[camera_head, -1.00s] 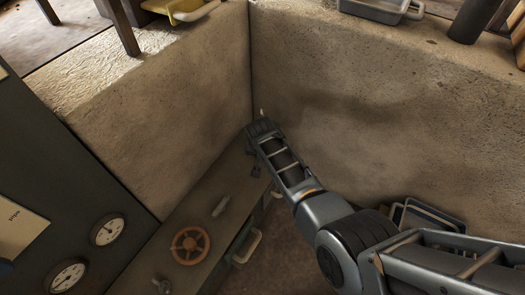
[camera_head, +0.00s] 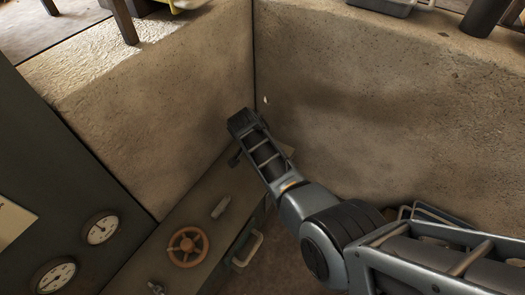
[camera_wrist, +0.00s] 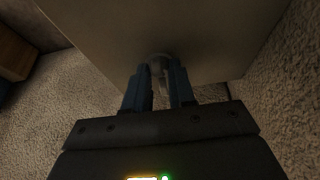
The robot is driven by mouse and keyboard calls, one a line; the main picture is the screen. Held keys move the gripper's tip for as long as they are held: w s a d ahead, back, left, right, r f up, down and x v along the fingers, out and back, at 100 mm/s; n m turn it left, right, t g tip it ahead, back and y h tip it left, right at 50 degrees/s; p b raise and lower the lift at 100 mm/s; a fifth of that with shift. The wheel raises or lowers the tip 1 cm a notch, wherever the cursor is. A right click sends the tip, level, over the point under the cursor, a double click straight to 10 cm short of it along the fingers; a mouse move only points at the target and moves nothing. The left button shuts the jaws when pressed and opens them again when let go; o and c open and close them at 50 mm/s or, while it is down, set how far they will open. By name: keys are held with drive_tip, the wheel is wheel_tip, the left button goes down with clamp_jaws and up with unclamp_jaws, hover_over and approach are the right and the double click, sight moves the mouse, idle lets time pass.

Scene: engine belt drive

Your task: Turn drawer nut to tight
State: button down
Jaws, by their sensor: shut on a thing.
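In the wrist view, my gripper (camera_wrist: 159,72) has its two dark blue fingers close together on a small rounded grey piece, which appears to be the drawer nut (camera_wrist: 159,58). The piece sits against a flat grey panel (camera_wrist: 120,25); the fingers hide part of it, so how far it is turned cannot be read. In the head view, my gripper (camera_head: 235,159) is at the far end of the long metal cabinet, near the wall corner. The nut is not clearly visible there.
An orange handwheel (camera_head: 187,247) and a small lever (camera_head: 221,207) are on the cabinet top (camera_head: 165,228). A pale drawer handle (camera_head: 247,249) juts from its side. A gauge panel (camera_head: 60,215) stands at left. Concrete walls (camera_head: 360,120) close in behind the gripper.

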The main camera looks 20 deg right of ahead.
drive_tip(key=shift+f, duration=0.1)
drive_tip(key=c, duration=1)
unclamp_jaws()
drive_tip(key=shift+o, duration=0.2)
drive_tip(key=p+v, duration=0.4)
drive_tip(key=v, duration=0.4)
drive_tip(key=shift+d, duration=0.1)
drive_tip(key=shift+f, duration=0.1)
